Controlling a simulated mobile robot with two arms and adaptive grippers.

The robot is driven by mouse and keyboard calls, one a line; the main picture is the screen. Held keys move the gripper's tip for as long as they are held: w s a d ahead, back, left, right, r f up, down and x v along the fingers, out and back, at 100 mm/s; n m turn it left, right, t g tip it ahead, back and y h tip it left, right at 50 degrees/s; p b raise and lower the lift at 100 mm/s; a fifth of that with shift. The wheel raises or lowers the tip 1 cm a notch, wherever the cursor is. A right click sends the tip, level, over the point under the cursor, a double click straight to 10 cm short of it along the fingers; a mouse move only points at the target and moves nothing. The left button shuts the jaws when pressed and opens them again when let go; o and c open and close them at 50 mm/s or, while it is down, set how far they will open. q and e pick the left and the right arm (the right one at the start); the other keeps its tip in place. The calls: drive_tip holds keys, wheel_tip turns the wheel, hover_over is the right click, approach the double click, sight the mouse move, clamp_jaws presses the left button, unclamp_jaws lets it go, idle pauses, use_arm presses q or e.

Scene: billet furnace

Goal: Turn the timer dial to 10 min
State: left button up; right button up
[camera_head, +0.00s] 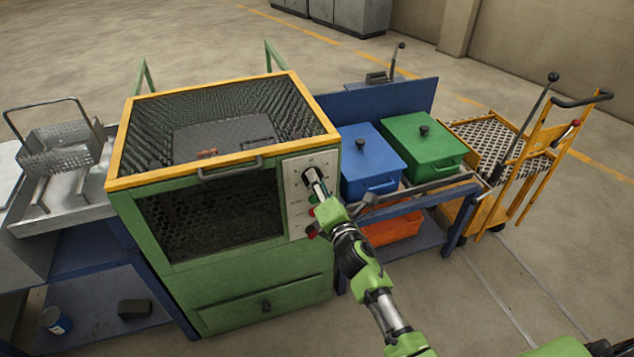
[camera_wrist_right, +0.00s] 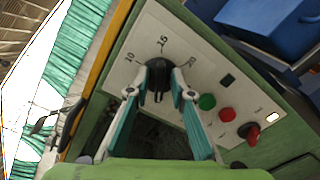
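The black timer dial (camera_wrist_right: 158,72) sits on the pale control panel (camera_wrist_right: 210,78) of the green furnace (camera_head: 235,280). Printed marks show around it, with 10 at its left and 15 above it in the wrist view. My right gripper (camera_wrist_right: 161,80) has one finger on each side of the dial, and the fingertips look closed against it. In the head view my right gripper (camera_head: 317,187) reaches the upper part of the panel and hides most of the dial. I cannot read the dial's exact setting. My left gripper is not in view.
A green button (camera_wrist_right: 207,102), a red button (camera_wrist_right: 227,114) and a red knob (camera_wrist_right: 249,132) are on the panel close to my right finger. Blue (camera_head: 369,160) and green (camera_head: 420,145) lidded bins stand right of the furnace. A yellow cart (camera_head: 545,160) is farther right.

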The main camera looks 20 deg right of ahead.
clamp_jaws()
drive_tip(key=shift+m, duration=0.3)
drive_tip(key=m+p, duration=0.1)
drive_tip(key=m, duration=0.6)
drive_tip(key=m+p, duration=0.1)
drive_tip(key=m, duration=0.7)
drive_tip(key=m+p, duration=0.1)
drive_tip(key=m, duration=0.7)
drive_tip(key=shift+a+f, duration=0.15)
drive_tip(key=shift+f, duration=0.25)
drive_tip(key=shift+o, duration=1.9)
unclamp_jaws()
